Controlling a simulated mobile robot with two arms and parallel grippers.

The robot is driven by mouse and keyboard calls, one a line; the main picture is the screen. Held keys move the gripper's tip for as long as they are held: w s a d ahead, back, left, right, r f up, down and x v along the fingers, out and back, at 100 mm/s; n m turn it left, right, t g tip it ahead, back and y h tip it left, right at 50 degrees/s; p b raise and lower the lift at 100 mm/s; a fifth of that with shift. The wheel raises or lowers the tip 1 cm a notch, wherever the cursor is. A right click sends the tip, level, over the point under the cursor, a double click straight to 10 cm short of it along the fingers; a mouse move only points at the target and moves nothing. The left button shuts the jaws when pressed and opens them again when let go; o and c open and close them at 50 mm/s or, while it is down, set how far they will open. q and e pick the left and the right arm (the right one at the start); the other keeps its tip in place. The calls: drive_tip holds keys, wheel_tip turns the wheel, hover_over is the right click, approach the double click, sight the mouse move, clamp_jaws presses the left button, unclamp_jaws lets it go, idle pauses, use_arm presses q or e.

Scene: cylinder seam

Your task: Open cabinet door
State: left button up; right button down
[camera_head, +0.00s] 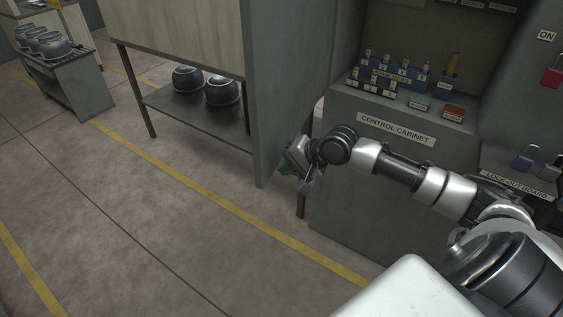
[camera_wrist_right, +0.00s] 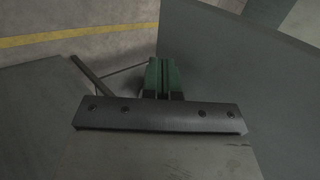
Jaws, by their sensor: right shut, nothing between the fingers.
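The cabinet door (camera_head: 290,80) is a tall grey panel standing swung out from the left side of the control cabinet (camera_head: 365,195), whose shelf shows open. My right gripper (camera_head: 287,169) is low at the door's inner side, between door and cabinet; I cannot tell if it touches the panel. In the right wrist view its green fingers (camera_wrist_right: 163,80) are together and empty. A grey panel that looks like the door (camera_wrist_right: 240,45) rises on the right there, and a grey surface lies on the left. No handle shows. My left gripper is out of view.
A lockout board (camera_head: 515,187) is on the right. A table (camera_head: 175,30) with dark pots (camera_head: 222,91) on its lower shelf stands left of the door. The floor (camera_head: 130,210) at the front left is clear.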

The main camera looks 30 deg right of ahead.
drive_tip(key=shift+w+a, duration=0.4)
drive_tip(key=shift+w, duration=0.15)
drive_tip(key=shift+w, duration=0.1)
